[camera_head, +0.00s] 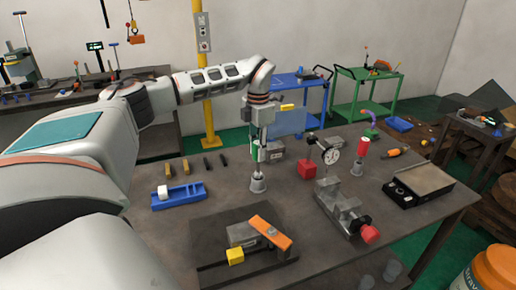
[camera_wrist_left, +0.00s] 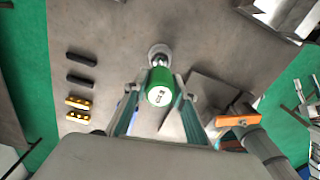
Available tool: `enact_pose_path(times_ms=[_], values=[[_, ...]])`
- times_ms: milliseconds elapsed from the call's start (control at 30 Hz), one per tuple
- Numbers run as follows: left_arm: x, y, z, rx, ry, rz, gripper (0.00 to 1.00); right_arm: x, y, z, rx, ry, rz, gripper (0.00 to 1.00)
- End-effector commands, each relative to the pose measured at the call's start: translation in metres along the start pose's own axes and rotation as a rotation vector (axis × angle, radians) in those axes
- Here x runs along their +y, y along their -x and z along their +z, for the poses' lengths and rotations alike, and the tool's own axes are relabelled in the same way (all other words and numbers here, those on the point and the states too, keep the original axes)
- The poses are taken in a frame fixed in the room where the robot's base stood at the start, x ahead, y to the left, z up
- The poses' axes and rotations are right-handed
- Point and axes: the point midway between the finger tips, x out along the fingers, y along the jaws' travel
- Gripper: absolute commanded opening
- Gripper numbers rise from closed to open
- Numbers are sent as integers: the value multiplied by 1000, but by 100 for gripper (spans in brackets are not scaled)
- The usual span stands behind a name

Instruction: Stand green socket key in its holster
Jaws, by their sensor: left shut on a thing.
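The green socket key (camera_head: 255,153) is upright in my left gripper (camera_head: 259,150), near the middle of the bench. In the left wrist view, its round green top with a pale label (camera_wrist_left: 160,90) sits between the two fingers of my left gripper (camera_wrist_left: 159,100). A grey, flared holster (camera_head: 257,185) stands on the bench directly below the key in the head view. It also shows just beyond the key's top in the left wrist view (camera_wrist_left: 160,51). Whether the key's lower end is inside the holster or just above it, I cannot tell. My right gripper is out of view.
A blue tray (camera_head: 180,195) with a white roll stands left. A dark plate (camera_head: 212,255) with an orange-barred clamp lies in front. A grey vise (camera_head: 341,203), a dial gauge (camera_head: 330,152) and a red block (camera_head: 307,169) stand right. Several small bars lie behind left.

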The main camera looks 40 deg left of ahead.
Motion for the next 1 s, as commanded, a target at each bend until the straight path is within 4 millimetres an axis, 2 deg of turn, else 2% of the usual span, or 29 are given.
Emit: enact_pose_path(times_ms=[1000], values=[[0,-23,0,-1,0,0,0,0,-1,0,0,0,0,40]])
